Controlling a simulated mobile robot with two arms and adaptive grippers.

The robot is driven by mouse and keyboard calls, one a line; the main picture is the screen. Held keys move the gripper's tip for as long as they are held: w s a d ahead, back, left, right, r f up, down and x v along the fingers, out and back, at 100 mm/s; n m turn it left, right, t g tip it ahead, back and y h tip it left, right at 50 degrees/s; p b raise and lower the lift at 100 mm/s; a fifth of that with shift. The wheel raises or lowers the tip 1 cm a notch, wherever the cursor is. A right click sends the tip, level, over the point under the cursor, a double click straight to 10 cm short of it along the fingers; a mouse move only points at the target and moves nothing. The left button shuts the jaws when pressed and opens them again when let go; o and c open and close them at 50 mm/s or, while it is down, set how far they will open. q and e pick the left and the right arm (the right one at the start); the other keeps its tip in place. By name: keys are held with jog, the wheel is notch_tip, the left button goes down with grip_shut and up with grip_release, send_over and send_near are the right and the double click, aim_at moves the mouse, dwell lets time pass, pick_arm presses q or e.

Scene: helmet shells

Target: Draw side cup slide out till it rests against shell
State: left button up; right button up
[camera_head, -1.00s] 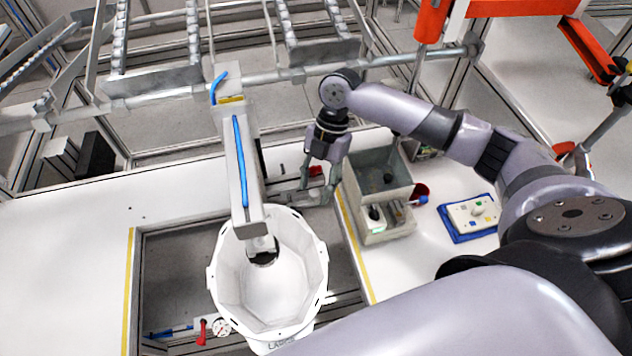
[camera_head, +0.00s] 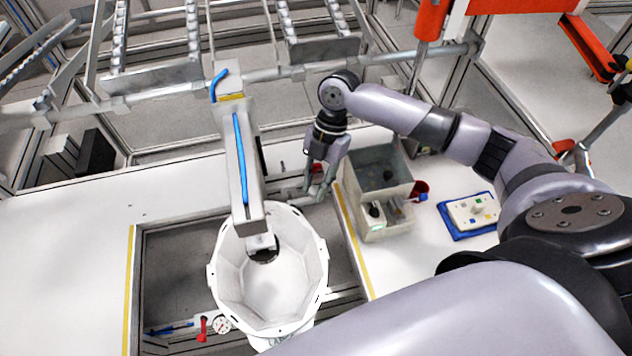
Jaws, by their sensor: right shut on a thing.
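The white helmet shell (camera_head: 275,295) sits open side up in the recessed bay at the table's middle. A small grey slide (camera_head: 293,194) lies at its upper right rim; whether it touches the shell I cannot tell. My right gripper (camera_head: 319,190) points down just right of the shell's upper rim, shut on the end of the slide. Its fingers partly hide the part that it grips. A grey column (camera_head: 242,180) with a blue hose leans over the shell, its lower end inside above a dark round spot. My left gripper is not in view.
A grey two-level bin (camera_head: 383,165) stands close right of my right gripper. A switch box on a blue pad (camera_head: 470,215) lies farther right. Rails cross behind. The table's left side is clear.

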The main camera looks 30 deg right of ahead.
grip_shut()
jog(key=shift+r+p, duration=0.1)
jog(key=shift+p, duration=0.3)
jog(key=shift+s, duration=0.25)
jog(key=shift+s+a, duration=0.1)
jog(key=shift+s, duration=0.05)
jog(key=o, duration=0.9)
grip_release()
jog(key=shift+o, duration=0.4)
jog(key=v, duration=1.2)
